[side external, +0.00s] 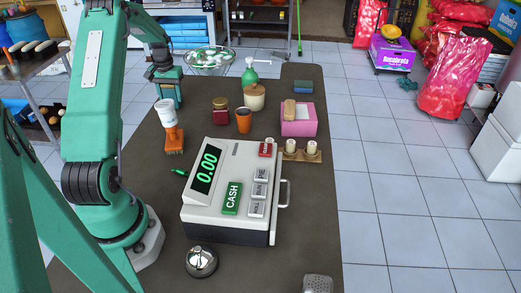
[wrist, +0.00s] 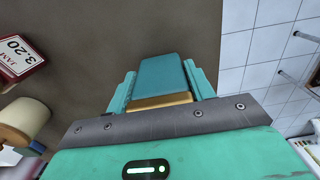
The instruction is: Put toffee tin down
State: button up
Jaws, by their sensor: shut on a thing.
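The toffee tin (wrist: 158,75) is a blue-teal box with a gold band at its near end, in the wrist view. My gripper (wrist: 162,86) is shut on it, one green finger along each side. In the side view my gripper (side external: 167,88) points down over the far left part of the dark counter, behind a white and orange object. I cannot tell whether the tin touches the counter.
A scale pan (side external: 210,60) is behind. The cash register (side external: 231,190) is nearer. A white and orange object (side external: 169,115) stands close in front.

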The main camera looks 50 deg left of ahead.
jog(key=o, duration=1.1)
jog(key=shift+f, duration=0.1)
notch_tip(320, 180, up, 12)
jog(key=shift+r, duration=0.2)
dwell(0.5)
